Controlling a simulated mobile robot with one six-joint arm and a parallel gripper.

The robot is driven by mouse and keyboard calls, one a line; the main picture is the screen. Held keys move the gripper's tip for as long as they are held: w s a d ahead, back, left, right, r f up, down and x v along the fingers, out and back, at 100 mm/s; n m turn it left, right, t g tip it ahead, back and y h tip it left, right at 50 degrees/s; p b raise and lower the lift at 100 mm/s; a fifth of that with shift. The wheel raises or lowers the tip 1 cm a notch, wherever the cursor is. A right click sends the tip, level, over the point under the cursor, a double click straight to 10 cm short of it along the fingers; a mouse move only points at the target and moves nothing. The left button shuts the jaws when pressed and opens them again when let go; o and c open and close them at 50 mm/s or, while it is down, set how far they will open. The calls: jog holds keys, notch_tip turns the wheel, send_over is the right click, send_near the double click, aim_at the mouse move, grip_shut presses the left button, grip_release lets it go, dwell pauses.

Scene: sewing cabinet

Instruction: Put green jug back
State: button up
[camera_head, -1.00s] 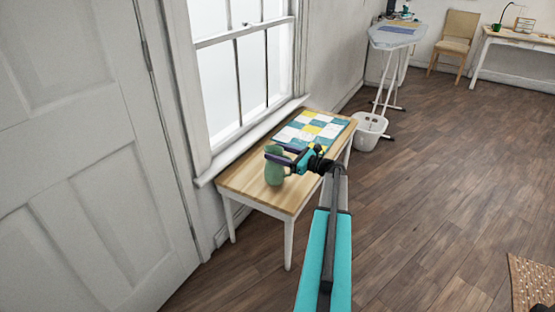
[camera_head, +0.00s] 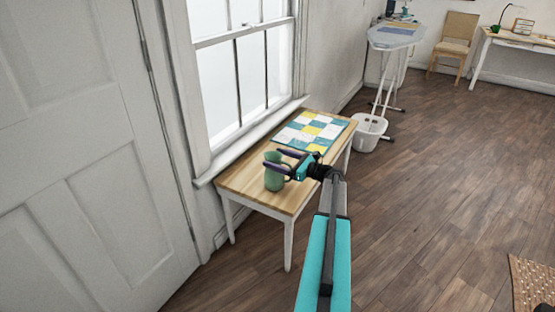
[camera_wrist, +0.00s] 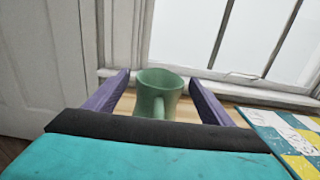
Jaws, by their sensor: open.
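The green jug (camera_head: 273,171) stands upright on the near left part of a small wooden table (camera_head: 240,181) by the window. In the wrist view the jug (camera_wrist: 158,92) shows its open rim, and its handle faces me. My gripper (camera_head: 279,162) is at the jug, with its purple fingers spread apart. In the wrist view the open gripper (camera_wrist: 160,85) has one finger on each side of the jug, with gaps visible between. The jug's lower part is hidden behind my gripper in the wrist view.
A patchwork quilt piece (camera_head: 312,131) lies on the table's far half. The window (camera_head: 250,75) and its sill border the table's back. A white bin (camera_head: 369,133) and an ironing board (camera_head: 396,36) stand beyond.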

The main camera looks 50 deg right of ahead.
jog(key=shift+r, duration=0.15)
jog(key=shift+s+d, duration=0.1)
jog(key=shift+s, duration=0.25)
jog(key=p+v, duration=0.2)
jog(key=v, duration=0.9)
jog(key=shift+s, duration=0.15)
jog(key=shift+s, duration=0.1)
dwell(0.3)
